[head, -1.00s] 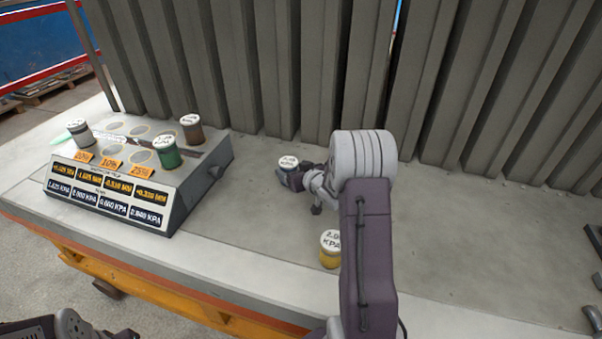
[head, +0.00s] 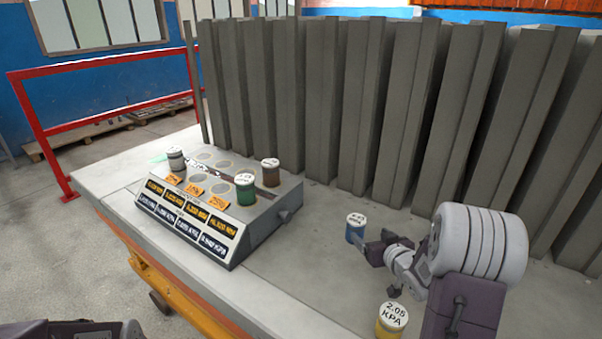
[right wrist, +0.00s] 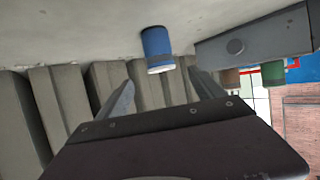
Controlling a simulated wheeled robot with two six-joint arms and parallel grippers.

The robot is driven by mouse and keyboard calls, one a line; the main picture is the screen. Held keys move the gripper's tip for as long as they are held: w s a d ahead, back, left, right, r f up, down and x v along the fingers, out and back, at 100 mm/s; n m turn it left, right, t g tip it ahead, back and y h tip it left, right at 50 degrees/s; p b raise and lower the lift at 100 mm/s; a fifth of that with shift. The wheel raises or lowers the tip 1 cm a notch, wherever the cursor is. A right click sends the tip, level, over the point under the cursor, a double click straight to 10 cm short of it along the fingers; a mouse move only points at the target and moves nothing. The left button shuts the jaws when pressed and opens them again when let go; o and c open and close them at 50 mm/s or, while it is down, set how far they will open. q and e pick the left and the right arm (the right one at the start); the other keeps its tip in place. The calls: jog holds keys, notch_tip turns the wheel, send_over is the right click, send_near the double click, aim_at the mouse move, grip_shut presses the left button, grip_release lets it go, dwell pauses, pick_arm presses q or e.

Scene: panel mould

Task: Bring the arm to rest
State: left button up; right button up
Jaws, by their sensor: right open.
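My right gripper (head: 368,246) is low over the slab, its arm coming in from the right. It is open and empty. A blue jar with a white lid (head: 355,229) stands on the slab just beyond its fingertips. In the right wrist view, the blue jar (right wrist: 157,50) appears upside down, ahead of the two spread fingers (right wrist: 163,88), with nothing between them. Of my left arm only a dark part shows at the bottom left of the head view; its gripper is out of sight.
A yellow jar (head: 391,321) stands close to my right arm. A grey labelled rack (head: 262,222) to the left holds a grey jar (head: 176,158), a green jar (head: 245,190) and a brown jar (head: 270,173). Ribbed grey panels (head: 385,110) wall the back. The slab between rack and blue jar is clear.

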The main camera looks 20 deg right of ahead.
jog(key=w+a+r+n+y+p, duration=0.1)
jog(key=a+r+n+y+p, duration=0.15)
jog(key=a+r, duration=0.4)
jog(key=w+a+r+n+y+p, duration=0.1)
jog(key=a+r+p, duration=0.3)
jog(key=a, duration=0.5)
jog(key=s+a+f+m+g+h, duration=0.1)
jog(key=s+f+g, duration=0.4)
jog(key=s, duration=0.7)
jog(key=s+a+f+m+g+h+p, duration=0.1)
jog(key=s+a+f+g, duration=0.1)
jog(key=s+f+g, duration=0.4)
jog(key=s+g, duration=0.1)
jog(key=s, duration=0.4)
jog(key=shift+s+a+m+p, duration=0.3)
jog(key=shift+s+m, duration=0.05)
jog(key=shift+s, duration=0.05)
